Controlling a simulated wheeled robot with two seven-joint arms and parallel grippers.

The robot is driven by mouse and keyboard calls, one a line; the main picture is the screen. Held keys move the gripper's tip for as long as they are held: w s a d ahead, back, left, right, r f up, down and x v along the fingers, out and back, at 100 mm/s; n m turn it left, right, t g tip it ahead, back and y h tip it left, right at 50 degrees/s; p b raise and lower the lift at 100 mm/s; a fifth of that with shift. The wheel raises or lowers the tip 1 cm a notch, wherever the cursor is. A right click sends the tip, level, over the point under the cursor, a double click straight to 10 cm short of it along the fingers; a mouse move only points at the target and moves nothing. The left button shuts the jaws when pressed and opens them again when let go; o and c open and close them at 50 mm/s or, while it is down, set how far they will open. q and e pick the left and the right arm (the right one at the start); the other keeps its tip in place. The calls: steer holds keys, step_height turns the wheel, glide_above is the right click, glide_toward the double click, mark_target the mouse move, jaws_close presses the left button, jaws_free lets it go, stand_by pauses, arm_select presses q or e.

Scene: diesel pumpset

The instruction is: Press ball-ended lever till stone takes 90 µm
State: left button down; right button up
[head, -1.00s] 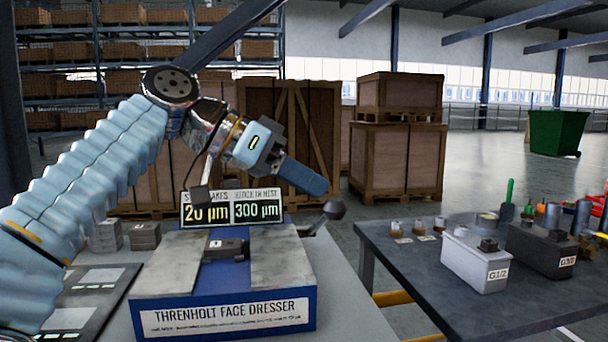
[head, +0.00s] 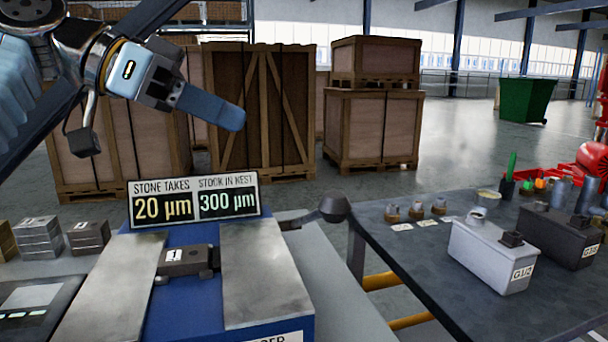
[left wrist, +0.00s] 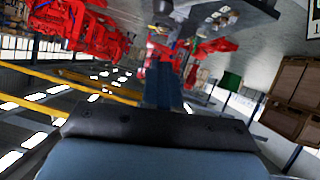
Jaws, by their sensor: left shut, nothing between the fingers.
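The face dresser (head: 265,275) is a blue machine with two grey plates and a dark block (head: 186,260) marked 1 between them. Its display (head: 194,201) reads "STONE TAKES 20 µm" and "STOCK IN NEST 300 µm". The ball-ended lever (head: 333,209) sticks out at the machine's right side, its dark ball at the outer end. My left gripper (head: 226,112) is shut and empty, in the air above and behind the display, up and left of the ball and apart from it. In the left wrist view the gripper (left wrist: 163,95) shows, but the lever cannot be made out. My right gripper is not in view.
A dark table (head: 440,262) at the right carries a light box (head: 492,255) marked G1/2, a dark box (head: 560,234) and small parts. Metal blocks (head: 40,237) stand left of the dresser. Wooden crates (head: 262,110) stand behind. The air around the ball looks clear.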

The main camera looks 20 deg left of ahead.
arm_select(q)
steer(key=s+f+x, duration=0.1)
steer(key=f+x, duration=0.1)
steer(key=x, duration=1)
steer(key=shift+a+f, duration=0.25)
steer(key=shift+f, duration=0.1)
steer(key=s+d+f+m+t+y+b, duration=0.1)
steer(key=s+f+b, duration=0.3)
steer(key=f+b, duration=0.4)
steer(key=shift+d+f+m+t+b, duration=0.2)
steer(key=shift+d+m+t+b, duration=0.2)
steer(key=shift+d+m+b, duration=0.65)
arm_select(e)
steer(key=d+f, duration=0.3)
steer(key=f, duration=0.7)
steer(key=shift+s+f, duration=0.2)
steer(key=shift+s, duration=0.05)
arm_select(q)
steer(key=shift+a+n, duration=0.2)
steer(key=shift+n, duration=0.15)
